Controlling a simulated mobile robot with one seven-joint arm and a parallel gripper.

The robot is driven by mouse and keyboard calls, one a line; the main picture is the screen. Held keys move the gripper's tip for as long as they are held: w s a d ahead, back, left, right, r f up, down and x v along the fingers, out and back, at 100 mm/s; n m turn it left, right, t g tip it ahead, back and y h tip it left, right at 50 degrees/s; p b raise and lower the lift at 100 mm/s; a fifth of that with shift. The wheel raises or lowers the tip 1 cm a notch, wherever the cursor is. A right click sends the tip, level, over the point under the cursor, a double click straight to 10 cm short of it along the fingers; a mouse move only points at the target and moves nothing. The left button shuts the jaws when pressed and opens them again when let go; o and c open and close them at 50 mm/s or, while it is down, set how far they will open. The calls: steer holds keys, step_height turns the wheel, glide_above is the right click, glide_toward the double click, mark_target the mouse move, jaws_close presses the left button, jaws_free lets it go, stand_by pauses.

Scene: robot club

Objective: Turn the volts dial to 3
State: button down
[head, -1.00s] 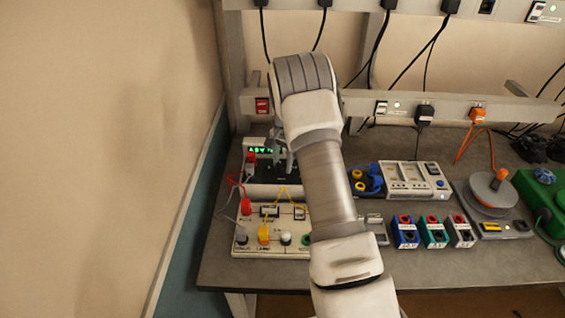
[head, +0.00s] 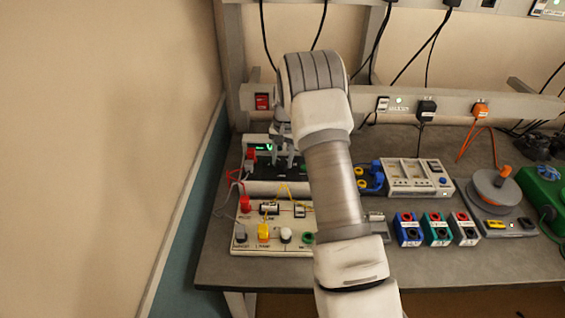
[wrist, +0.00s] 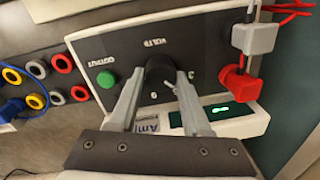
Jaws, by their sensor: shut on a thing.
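The volts dial (wrist: 158,72) is a black round knob on the dark front panel (wrist: 200,45) of a power supply, under the word VOLTS in the wrist view. My gripper (wrist: 161,76) has one finger on each side of the dial and is shut on it. The fingers hide part of the dial, and I cannot read its pointer. A 0 shows beside the dial, and a 3 lies partly behind the right finger. A green display (wrist: 220,110) is lit, too small to read. In the head view my gripper (head: 287,158) reaches down at the power supply (head: 258,141).
A green output button (wrist: 106,79) sits left of the dial. Red (wrist: 240,83) and grey (wrist: 254,38) plugs with leads stand at the right. In the head view, a white circuit board (head: 275,250) lies in front, and a white meter unit (head: 415,175) stands to the right.

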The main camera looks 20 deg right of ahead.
mark_target(285, 160)
steer(key=n+b, duration=0.1)
steer(key=n, duration=0.4)
steer(key=shift+w, duration=0.1)
steer(key=shift+n+b, duration=0.3)
stand_by(0.4)
steer(key=shift+c, duration=1.8)
jaws_free()
step_height(285, 160, up, 17)
steer(key=shift+d+r, duration=0.2)
steer(key=shift+d, duration=0.25)
